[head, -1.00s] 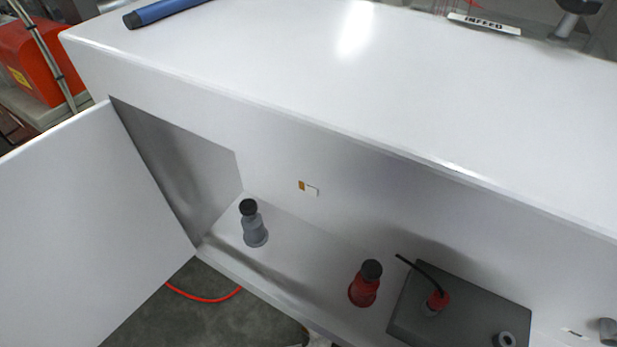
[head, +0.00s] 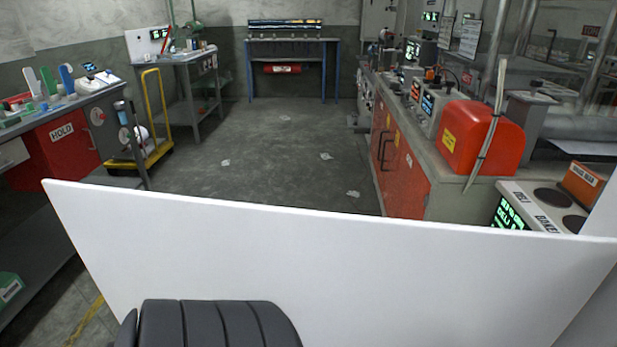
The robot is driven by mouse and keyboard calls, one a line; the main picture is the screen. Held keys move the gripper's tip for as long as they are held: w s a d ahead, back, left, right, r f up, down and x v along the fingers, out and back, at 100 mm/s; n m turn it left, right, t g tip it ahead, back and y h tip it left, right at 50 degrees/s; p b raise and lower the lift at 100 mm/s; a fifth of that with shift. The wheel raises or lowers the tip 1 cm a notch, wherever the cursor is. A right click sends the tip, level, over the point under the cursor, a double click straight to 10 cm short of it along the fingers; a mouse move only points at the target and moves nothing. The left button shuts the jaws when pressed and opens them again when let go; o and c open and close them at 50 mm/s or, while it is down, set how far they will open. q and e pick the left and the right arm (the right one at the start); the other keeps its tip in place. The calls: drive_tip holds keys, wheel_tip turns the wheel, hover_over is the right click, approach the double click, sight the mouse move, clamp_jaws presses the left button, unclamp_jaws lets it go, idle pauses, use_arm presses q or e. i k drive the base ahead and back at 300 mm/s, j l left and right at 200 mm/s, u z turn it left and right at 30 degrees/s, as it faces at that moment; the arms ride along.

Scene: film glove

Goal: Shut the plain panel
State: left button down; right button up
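The plain white panel (head: 330,255) stands open and upright across the lower half of the head view. Its top edge runs from the left to the far right, where it meets a white surface at the picture's edge. The panel carries no marking on the face I see. A dark grey ribbed part, which looks like mine, shows at the bottom edge in front of the panel. I cannot tell whether it touches the panel. No gripper fingers show in this view. The inside of the cabinet is out of view.
Beyond the panel lies open grey floor (head: 270,150) with a few scraps. A workbench and a red bin marked HOLD (head: 62,145) stand left, near a yellow trolley (head: 157,115). A bench with red doors (head: 400,165) and a red machine (head: 478,138) stand right.

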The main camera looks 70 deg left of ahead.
sight(341, 280)
drive_tip(key=k+j+z, duration=0.35)
drive_tip(key=k+j, duration=0.35)
drive_tip(key=j, duration=0.15)
drive_tip(key=k+j+z, duration=0.35)
drive_tip(key=k+j, duration=0.35)
drive_tip(key=k+j+z, duration=0.15)
drive_tip(key=j, duration=0.25)
drive_tip(key=k+j+z, duration=0.15)
drive_tip(key=j, duration=0.25)
drive_tip(key=k+j+z, duration=0.15)
drive_tip(key=j, duration=0.2)
drive_tip(key=k+j+z, duration=0.15)
drive_tip(key=j, duration=0.2)
